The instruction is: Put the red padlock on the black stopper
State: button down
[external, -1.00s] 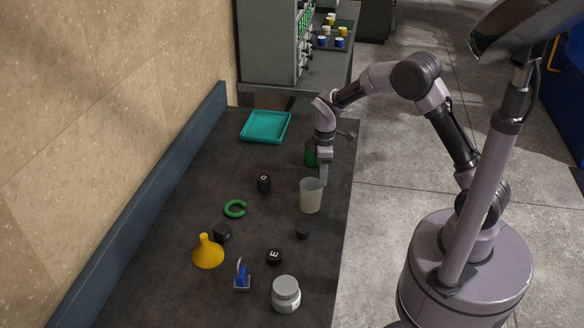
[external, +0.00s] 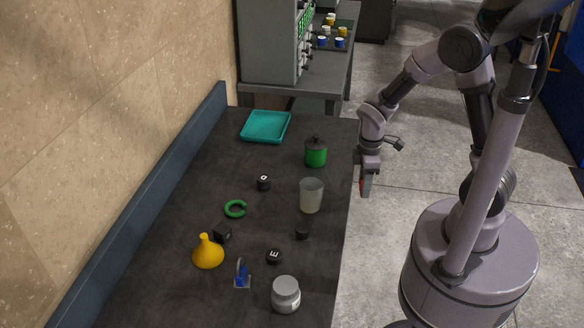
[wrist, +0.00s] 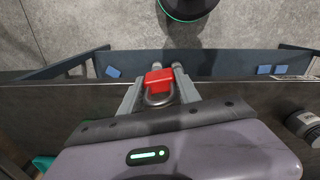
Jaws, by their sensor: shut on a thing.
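My gripper (external: 366,189) is shut on the red padlock (wrist: 158,79), which shows between the fingertips in the wrist view with its grey shackle toward the palm. In the external view only a small red part of the padlock (external: 362,186) shows. The gripper hangs beyond the table's right edge. A small dark cylinder (external: 302,232), which looks like the black stopper, stands on the table near that edge, to the left of and nearer the camera than my gripper. Nothing is seen on top of it.
A translucent beaker (external: 311,196) stands just behind the stopper, with a green jar (external: 316,155) farther back. Near the stopper are a black E piece (external: 274,257), a grey-lidded jar (external: 286,294) and a blue padlock (external: 242,275). A teal tray (external: 266,127) lies at the back.

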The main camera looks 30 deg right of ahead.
jog(key=s+a+r+m+p, duration=0.2)
jog(key=s+a+r+p, duration=0.15)
jog(key=s+a, duration=0.85)
jog(key=b, duration=0.2)
send_over(303, 228)
jog(key=shift+w+f, duration=0.1)
jog(key=shift+f, duration=0.5)
notch_tip(303, 228, down, 4)
jog(key=shift+r+b, duration=0.25)
jog(key=shift+b, duration=0.6)
jog(key=shift+f, duration=0.15)
jog(key=c, duration=0.9)
grip_release()
jog(key=shift+o, duration=0.2)
